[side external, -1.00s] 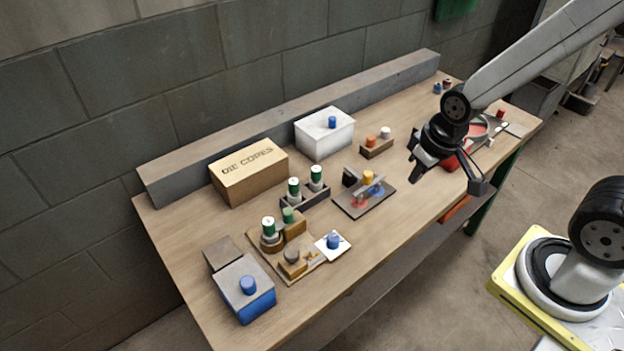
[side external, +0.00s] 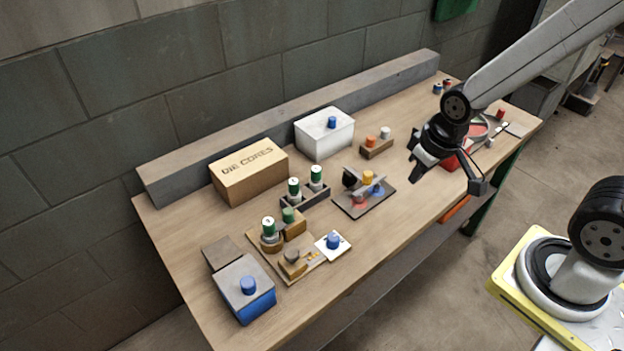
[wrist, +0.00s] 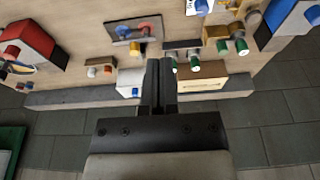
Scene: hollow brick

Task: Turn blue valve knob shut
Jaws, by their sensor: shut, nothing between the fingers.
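Several blue knobs are in view, and I cannot tell which is the valve knob. One (side external: 248,285) is on the blue box (side external: 262,304) at the front left. Another (side external: 333,241) is on a small white plate (side external: 341,250). A third (side external: 332,122) is on the white box (side external: 318,146) at the back. A dark plate (side external: 347,207) carries a red disc, a blue disc (side external: 377,190) and an orange knob (side external: 368,177). My gripper (side external: 416,174) is above the bench, right of this plate, touching nothing. In the wrist view its fingers (wrist: 161,62) are together and empty.
A cardboard box (side external: 247,175) and green-topped cylinders (side external: 294,188) in a rack stand left of centre. A small block with orange and white caps (side external: 377,147) is behind the dark plate. A grey ledge (side external: 290,125) runs along the back. The bench's front edge is mostly clear.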

